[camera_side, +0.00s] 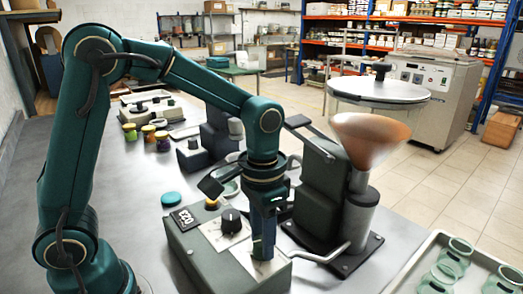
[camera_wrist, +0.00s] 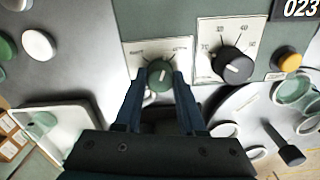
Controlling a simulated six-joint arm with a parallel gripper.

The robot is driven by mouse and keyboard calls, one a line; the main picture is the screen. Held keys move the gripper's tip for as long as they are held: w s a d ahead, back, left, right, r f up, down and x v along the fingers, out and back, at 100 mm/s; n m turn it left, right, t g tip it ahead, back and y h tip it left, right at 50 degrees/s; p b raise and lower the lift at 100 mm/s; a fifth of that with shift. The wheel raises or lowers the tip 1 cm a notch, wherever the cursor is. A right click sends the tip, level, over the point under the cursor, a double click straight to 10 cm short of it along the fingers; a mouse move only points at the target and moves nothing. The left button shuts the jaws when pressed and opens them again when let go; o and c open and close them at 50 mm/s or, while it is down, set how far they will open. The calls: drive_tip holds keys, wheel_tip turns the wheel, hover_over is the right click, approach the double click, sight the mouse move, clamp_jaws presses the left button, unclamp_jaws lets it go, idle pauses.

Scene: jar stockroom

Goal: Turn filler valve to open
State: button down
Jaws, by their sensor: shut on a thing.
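The control box (camera_side: 185,250) stands on the bench in front of the filler. A small dark green knob (camera_wrist: 160,77), which I take to be the filler valve, sits on a white label plate (camera_wrist: 140,52) with a printed scale too small to read. My gripper (camera_side: 263,250) points straight down over the box, and its blue fingers hide this knob in the side view. In the wrist view, my gripper (camera_wrist: 157,82) has a finger on each side of the green knob and is shut on it. A pale pointer mark shows on the knob's top; its exact setting is unclear.
A black dial (camera_side: 231,220) with a numbered scale and an orange button (camera_side: 212,204) are close by on the box. The filler's copper funnel (camera_side: 370,138) rises just right of my gripper. A tray (camera_side: 405,268) of glass jars is at lower right.

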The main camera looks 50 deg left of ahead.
drive_tip(key=shift+m, duration=2.3)
drive_tip(key=c, duration=0.5)
unclamp_jaws()
drive_tip(key=shift+r, duration=2.6)
